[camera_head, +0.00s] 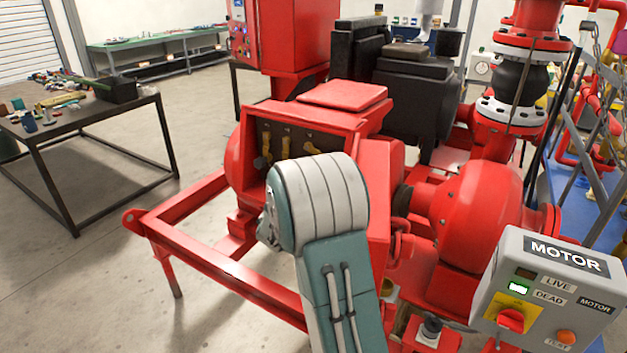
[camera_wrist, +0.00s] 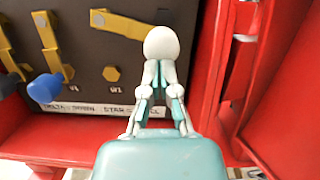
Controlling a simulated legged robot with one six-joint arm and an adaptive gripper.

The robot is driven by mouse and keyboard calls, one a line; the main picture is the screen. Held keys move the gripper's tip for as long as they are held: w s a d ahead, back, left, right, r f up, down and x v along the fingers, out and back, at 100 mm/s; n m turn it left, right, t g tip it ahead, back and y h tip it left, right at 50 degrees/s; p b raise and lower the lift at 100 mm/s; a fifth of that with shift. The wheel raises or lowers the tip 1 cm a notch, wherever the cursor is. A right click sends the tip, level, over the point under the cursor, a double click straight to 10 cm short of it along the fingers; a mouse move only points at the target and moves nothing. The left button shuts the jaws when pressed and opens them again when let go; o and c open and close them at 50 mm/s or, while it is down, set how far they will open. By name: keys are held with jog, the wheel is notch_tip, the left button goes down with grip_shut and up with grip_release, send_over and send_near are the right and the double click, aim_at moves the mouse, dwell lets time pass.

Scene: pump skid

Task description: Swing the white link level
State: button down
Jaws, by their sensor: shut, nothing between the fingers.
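The white link is a yellow bar (camera_wrist: 125,25) with a round white knob (camera_wrist: 161,43) in the wrist view. It runs right from its upper pivot, sloping slightly down, not quite level. My gripper (camera_wrist: 162,68) is shut, its teal fingertips at the knob's lower side. Nothing is between them; whether they touch the knob I cannot tell. Two other yellow links are at left; the middle link (camera_wrist: 47,38) slants down to a lower terminal beside a blue knob (camera_wrist: 46,86). In the head view the link panel (camera_head: 300,137) shows, but my arm hides my gripper.
The dark panel sits in an open red box; its red side wall (camera_wrist: 208,60) stands close right of the knob. A label strip (camera_wrist: 90,108) runs below the terminals. A grey MOTOR box (camera_head: 545,290) is at lower right. The floor at left is clear before a table (camera_head: 95,120).

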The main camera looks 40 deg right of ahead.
jog(key=shift+s+d+r, duration=0.2)
jog(key=shift+d+r, duration=0.2)
jog(key=shift+d, duration=0.25)
jog(key=shift+d+f, duration=0.25)
jog(key=shift+d, duration=0.4)
